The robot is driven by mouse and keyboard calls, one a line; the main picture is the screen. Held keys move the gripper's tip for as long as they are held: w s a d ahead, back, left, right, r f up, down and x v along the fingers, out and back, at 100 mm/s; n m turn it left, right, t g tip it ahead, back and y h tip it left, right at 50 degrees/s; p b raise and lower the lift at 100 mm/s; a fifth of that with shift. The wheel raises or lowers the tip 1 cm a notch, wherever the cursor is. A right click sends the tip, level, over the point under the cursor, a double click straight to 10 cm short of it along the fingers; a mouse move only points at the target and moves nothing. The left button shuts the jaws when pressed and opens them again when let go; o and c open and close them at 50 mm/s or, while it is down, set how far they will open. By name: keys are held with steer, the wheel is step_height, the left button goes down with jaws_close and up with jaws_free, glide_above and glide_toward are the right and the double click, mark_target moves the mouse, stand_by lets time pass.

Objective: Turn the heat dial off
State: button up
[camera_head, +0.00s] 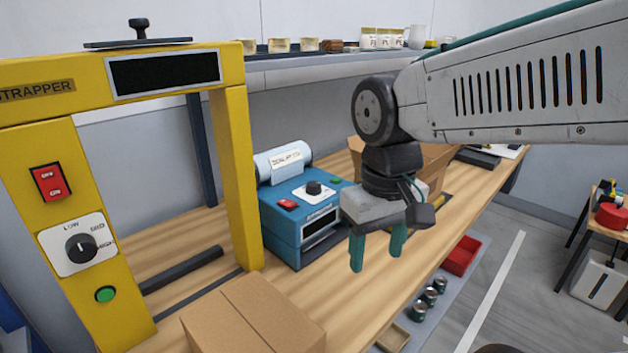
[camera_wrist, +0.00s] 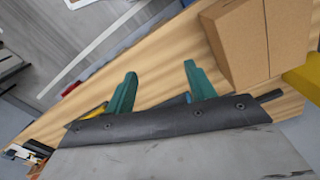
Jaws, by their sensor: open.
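The yellow strapper (camera_head: 238,170) stands at the left. Its front leg carries a black dial (camera_head: 80,248) on a white plate marked with LOW and other settings; its exact pointer position is hard to read. A blue machine (camera_head: 283,235) stands on the bench at the middle, with a black knob (camera_head: 313,188) on its top. I cannot read which of the two is labelled heat. My gripper (camera_head: 377,255) is open and empty, pointing down right of the blue machine and apart from both dials. Its teal fingers also show in the wrist view (camera_wrist: 160,70), with neither dial clearly visible there.
A red rocker switch (camera_head: 50,182) and a green button (camera_head: 105,294) flank the strapper dial. The blue machine has a red switch (camera_head: 287,204) and a labelled roll (camera_head: 283,160) behind. A closed cardboard box (camera_head: 254,318) stands on the bench front (camera_head: 350,290).

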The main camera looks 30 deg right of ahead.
mark_target(314, 184)
steer(key=w+d+m, duration=0.1)
steer(key=w+m, duration=0.1)
steer(key=w, duration=0.6)
steer(key=w+d+r+m, duration=0.1)
steer(key=w+m, duration=0.1)
steer(key=w, duration=0.6)
steer(key=w+d+r+m, duration=0.1)
steer(key=w+m, duration=0.2)
steer(key=w, duration=0.5)
steer(key=shift+w+d+g, duration=0.2)
steer(key=shift+d+g, duration=0.05)
steer(key=shift+g, duration=0.15)
steer(key=w+m, duration=0.1)
steer(key=w+r, duration=0.1)
steer(key=w, duration=0.1)
steer(key=w+r+m, duration=0.1)
steer(key=shift+w+d+r+m+t, duration=0.1)
steer(key=shift+w+d+m+t, duration=0.2)
steer(key=shift+r+m, duration=0.4)
steer(key=shift+f+m, duration=0.3)
steer(key=shift+f, duration=0.15)
step_height(314, 184, down, 7)
steer(key=shift+f, duration=0.1)
steer(key=c, duration=1)
